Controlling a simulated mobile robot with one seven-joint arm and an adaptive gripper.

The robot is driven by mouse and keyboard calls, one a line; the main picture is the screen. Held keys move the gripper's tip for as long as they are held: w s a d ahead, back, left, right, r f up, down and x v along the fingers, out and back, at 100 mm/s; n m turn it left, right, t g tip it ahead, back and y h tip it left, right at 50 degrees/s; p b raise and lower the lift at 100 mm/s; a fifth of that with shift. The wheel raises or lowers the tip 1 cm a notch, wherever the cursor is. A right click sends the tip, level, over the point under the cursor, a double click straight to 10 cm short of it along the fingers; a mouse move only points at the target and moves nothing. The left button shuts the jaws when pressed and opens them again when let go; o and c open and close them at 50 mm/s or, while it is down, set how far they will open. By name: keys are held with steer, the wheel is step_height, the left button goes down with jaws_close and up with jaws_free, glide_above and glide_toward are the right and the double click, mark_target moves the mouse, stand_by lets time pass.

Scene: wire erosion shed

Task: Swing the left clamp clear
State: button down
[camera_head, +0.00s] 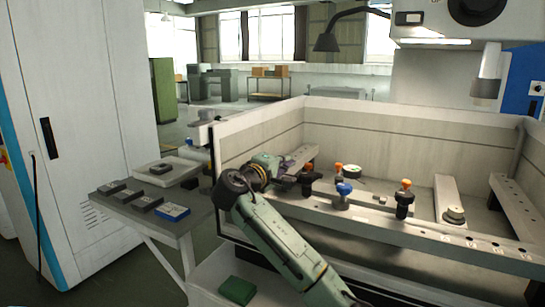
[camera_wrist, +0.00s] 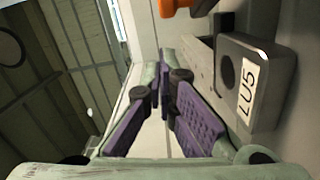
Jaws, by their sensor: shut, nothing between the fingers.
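The left clamp (camera_head: 307,181) is a dark upright post with an orange knob on the front rail of the machine tank. It stands just right of my gripper (camera_head: 289,163), which reaches over the tank's left front corner. In the wrist view my gripper (camera_wrist: 165,80) has its purple-padded fingers together at the tips, with nothing between them. An orange part (camera_wrist: 176,6), probably the clamp's knob, shows at the top edge there. Contact between fingers and clamp cannot be made out.
A blue-knobbed part (camera_head: 343,194) and another orange-knobbed clamp (camera_head: 405,199) stand farther right along the rail (camera_head: 440,236). A labelled metal block (camera_wrist: 262,80) lies close right of the fingers. Tank walls (camera_head: 400,148) enclose the back. A side table (camera_head: 135,208) holds several dark blocks.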

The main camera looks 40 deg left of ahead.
steer(key=shift+w+d+f, duration=0.1)
steer(key=shift+w+d, duration=0.1)
steer(key=shift+d, duration=0.25)
steer(key=shift+w+d+f, duration=0.1)
steer(key=shift+w+d, duration=0.1)
steer(key=shift+d, duration=0.25)
steer(key=shift+w+d+m+h, duration=0.1)
steer(key=shift+w+m+h, duration=0.25)
steer(key=shift+m+h, duration=0.25)
steer(key=shift+w+d+f+h, duration=0.2)
steer(key=shift+w+d+h, duration=0.05)
steer(key=shift+w+h, duration=0.15)
steer(key=shift+w+d+r, duration=0.2)
steer(key=shift+w+d, duration=0.25)
steer(key=shift+w, duration=0.05)
steer(key=shift+a, duration=0.1)
